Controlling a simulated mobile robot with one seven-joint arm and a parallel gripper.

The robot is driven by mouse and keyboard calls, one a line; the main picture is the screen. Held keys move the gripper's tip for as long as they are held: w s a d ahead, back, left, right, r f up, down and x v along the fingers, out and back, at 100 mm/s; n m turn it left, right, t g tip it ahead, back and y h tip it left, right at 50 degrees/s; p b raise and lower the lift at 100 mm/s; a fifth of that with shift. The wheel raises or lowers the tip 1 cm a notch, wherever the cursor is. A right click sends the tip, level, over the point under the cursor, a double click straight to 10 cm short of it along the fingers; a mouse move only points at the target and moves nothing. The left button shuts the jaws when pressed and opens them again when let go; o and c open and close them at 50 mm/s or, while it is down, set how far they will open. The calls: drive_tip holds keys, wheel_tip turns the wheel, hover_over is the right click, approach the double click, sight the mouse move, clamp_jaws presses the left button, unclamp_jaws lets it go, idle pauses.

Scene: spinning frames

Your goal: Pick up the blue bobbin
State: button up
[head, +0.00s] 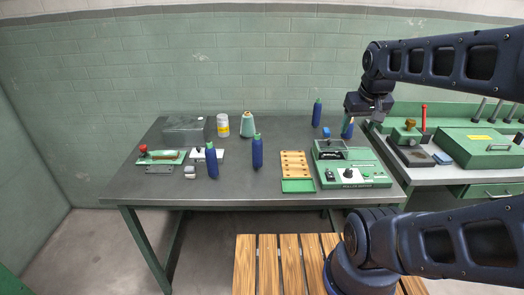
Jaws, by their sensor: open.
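Several blue bobbins with green tips stand upright on the dark grey table (225,188). One blue bobbin (211,162) is at the left front, another blue bobbin (257,153) is near the middle, and a third blue bobbin (317,115) is at the back right. A further blue bobbin (348,130) shows just below my gripper (352,117), at the table's right side. My gripper points down and is open. It overlaps the top of that bobbin in the picture; I cannot tell whether they touch.
A green machine (350,172) and a wooden rack with pegs (294,166) occupy the table's right front. A pale green cone (247,125), a white-and-yellow can (223,125) and a grey box (186,131) stand at the back left. A second bench (440,180) is at right.

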drive_tip(key=w+a+f+n+g+h, duration=0.3)
drive_tip(key=w+f+n+g+h, duration=0.15)
drive_tip(key=w+n, duration=0.35)
drive_tip(key=n+t+h, duration=0.7)
drive_tip(key=n+t, duration=0.7)
drive_tip(key=n, duration=0.5)
hover_over(254, 150)
drive_tip(key=v, duration=0.6)
wheel_tip(254, 150, down, 12)
drive_tip(key=f, duration=0.7)
drive_tip(key=shift+w+f, duration=0.1)
drive_tip(key=shift+w, duration=0.2)
drive_tip(key=shift+x, duration=3.8)
drive_tip(key=shift+s, duration=0.1)
drive_tip(key=c, duration=1.1)
